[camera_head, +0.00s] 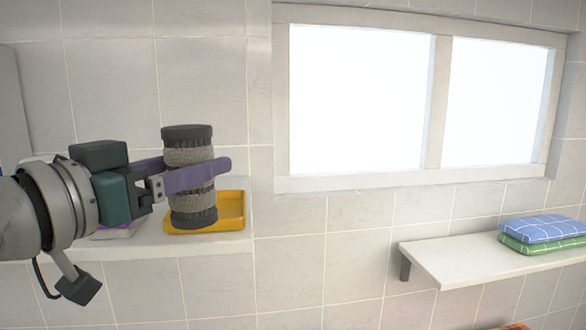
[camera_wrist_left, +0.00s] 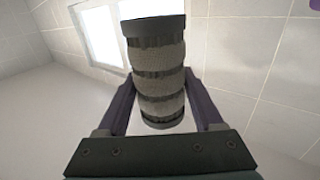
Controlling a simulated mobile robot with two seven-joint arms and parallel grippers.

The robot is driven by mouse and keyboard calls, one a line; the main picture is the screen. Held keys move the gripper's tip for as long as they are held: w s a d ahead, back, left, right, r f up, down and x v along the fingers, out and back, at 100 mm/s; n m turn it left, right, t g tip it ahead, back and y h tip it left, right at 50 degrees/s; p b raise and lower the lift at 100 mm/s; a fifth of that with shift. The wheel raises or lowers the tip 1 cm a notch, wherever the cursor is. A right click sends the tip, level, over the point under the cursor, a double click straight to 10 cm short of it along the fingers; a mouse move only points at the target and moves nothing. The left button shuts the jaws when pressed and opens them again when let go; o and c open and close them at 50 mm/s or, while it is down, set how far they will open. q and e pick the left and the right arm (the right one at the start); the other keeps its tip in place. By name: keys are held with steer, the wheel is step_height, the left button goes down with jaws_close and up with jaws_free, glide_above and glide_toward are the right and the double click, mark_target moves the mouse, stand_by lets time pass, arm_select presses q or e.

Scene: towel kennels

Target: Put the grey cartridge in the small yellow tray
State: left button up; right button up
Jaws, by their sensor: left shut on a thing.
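The grey cartridge (camera_head: 190,205) is an upright cylinder with dark end caps and grey mesh bands. My left gripper (camera_head: 197,175) is shut on it around the middle, with one purple finger in front and one behind. The cartridge also shows between both fingers in the left wrist view (camera_wrist_left: 157,75). The small yellow tray (camera_head: 233,212) lies on the left shelf. In the head view the cartridge's lower end overlaps the tray's left part; I cannot tell whether it touches the tray. My right gripper is not in view.
The left white shelf (camera_head: 150,236) ends just right of the tray. A light purple item (camera_head: 118,231) lies on it, partly hidden by my gripper. A right shelf (camera_head: 440,260) holds folded blue (camera_head: 543,229) and green (camera_head: 540,244) towels. A window (camera_head: 420,100) is in the tiled wall.

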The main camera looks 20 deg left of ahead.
arm_select(q)
steer(key=shift+w+a+f+b, duration=0.7)
steer(key=shift+w+a+b, duration=0.25)
steer(key=shift+w+b, duration=0.5)
steer(key=shift+w+a+f+b, duration=0.65)
steer(key=shift+w+a+b, duration=0.45)
steer(key=shift+w, duration=0.55)
steer(key=shift+w+a+f+b, duration=0.7)
steer(key=shift+w+a+b, duration=0.1)
steer(key=shift+w+b, duration=0.7)
steer(key=o, duration=1.5)
